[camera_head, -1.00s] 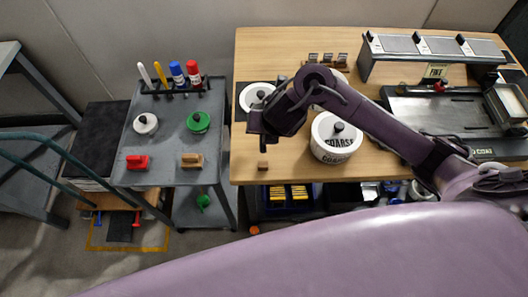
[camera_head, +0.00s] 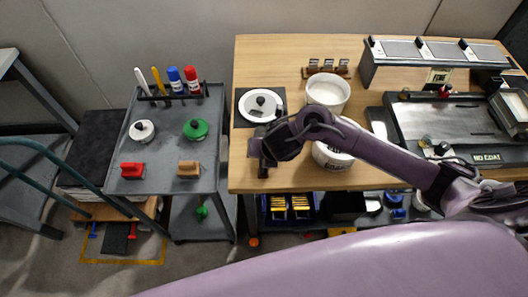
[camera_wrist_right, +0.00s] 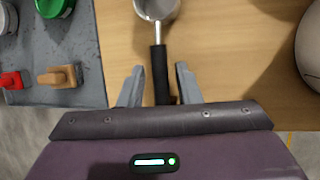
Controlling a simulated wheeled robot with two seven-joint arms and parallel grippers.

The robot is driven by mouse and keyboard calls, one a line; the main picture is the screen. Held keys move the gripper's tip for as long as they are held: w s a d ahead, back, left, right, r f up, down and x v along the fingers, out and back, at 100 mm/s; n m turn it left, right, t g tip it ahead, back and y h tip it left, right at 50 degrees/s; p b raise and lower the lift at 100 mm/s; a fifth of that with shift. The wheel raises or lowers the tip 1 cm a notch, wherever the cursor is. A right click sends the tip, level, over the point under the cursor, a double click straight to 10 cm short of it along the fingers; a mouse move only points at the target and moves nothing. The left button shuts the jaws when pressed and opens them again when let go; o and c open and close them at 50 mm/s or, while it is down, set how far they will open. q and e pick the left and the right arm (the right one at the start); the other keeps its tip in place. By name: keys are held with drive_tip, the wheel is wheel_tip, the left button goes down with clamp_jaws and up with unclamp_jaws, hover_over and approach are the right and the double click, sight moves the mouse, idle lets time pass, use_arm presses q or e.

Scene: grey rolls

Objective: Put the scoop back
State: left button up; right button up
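The scoop (camera_wrist_right: 158,62) lies on the wooden table in the right wrist view, its metal bowl at the top edge and its black handle pointing toward my gripper. My right gripper (camera_wrist_right: 160,85) is open, with one finger on each side of the handle and gaps visible on both sides. In the head view my right gripper (camera_head: 264,158) is over the table's front left corner, and the arm hides most of the scoop. My left gripper is not in view.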

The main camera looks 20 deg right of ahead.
drive_tip(key=shift+o, duration=0.4)
drive_tip(key=shift+r, duration=0.1)
drive_tip(key=shift+s+r, duration=0.15)
drive_tip(key=shift+r, duration=0.15)
drive_tip(key=a+p+v, duration=0.1)
drive_tip(key=p+v, duration=0.4)
drive_tip(key=v, duration=0.6)
drive_tip(key=shift+d, duration=0.5)
drive_tip(key=shift+s, duration=0.1)
